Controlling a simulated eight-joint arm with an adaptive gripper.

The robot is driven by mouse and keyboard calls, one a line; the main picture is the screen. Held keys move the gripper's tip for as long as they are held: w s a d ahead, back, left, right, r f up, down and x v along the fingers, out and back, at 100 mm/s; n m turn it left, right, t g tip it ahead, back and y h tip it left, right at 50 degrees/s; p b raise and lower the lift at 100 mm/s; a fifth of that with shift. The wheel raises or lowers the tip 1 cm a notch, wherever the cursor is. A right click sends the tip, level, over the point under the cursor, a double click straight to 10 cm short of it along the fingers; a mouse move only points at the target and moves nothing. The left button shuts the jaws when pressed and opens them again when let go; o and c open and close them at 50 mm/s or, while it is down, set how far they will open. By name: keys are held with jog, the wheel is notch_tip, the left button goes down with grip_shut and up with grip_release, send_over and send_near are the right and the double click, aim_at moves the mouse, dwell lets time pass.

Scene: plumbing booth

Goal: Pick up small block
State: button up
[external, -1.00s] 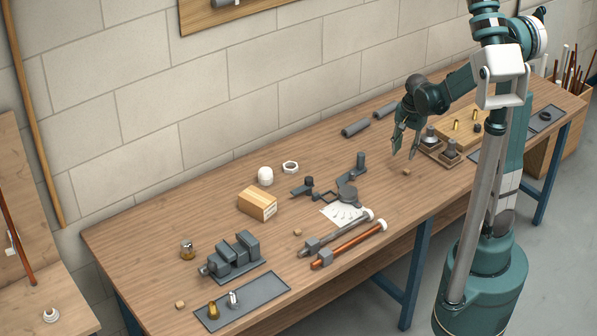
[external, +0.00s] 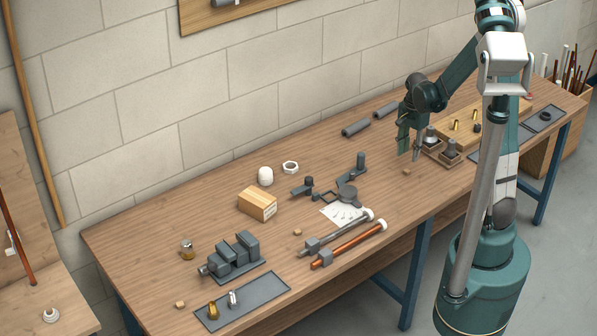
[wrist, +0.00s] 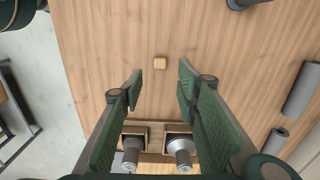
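A small wooden block (external: 407,172) lies on the workbench just below my gripper (external: 410,156) in the external view. In the wrist view the block (wrist: 160,63) lies on bare wood, just beyond and between the fingertips of my gripper (wrist: 161,73). The gripper is open and empty, with a wide gap between its green finger pads. It is apart from the block and appears to be above the bench. Two similar small blocks lie farther left, one near the middle (external: 297,232) and one near the front left corner (external: 180,305).
A wooden tray with grey-topped fittings (wrist: 154,157) sits close under the gripper. Grey cylinders (external: 356,128) lie toward the wall. A grey bracket assembly (external: 347,193), pipes (external: 347,245) and a wooden box (external: 257,204) stand farther left. Bench around the block is clear.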

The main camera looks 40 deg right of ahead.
aim_at(407, 170)
jog(key=shift+f, duration=1.25)
jog(key=shift+f, duration=0.1)
jog(key=shift+f+b, duration=0.5)
jog(key=shift+f, duration=2)
jog(key=shift+c, duration=0.3)
jog(key=c, duration=0.6)
